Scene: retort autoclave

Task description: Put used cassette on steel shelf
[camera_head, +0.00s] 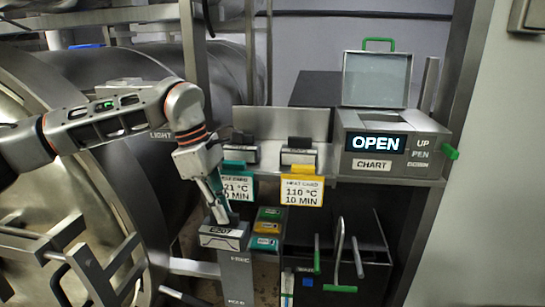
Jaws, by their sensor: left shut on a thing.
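My left gripper (219,211) points down at the lower middle of the head view and is shut on a grey block with a dark label, which looks like the used cassette (222,238). The block is below the shelf's level and in front of it; I cannot tell whether it touches the grey labelled post below. The steel shelf (345,178) runs across the middle. My right gripper is not in view.
A chart recorder (352,162) with its lid (376,80) raised and a display reading OPEN stands on the shelf's right. A dark bin (372,262) with green-handled tools is below. The round steel autoclave (105,215) fills the left. Little free shelf room shows.

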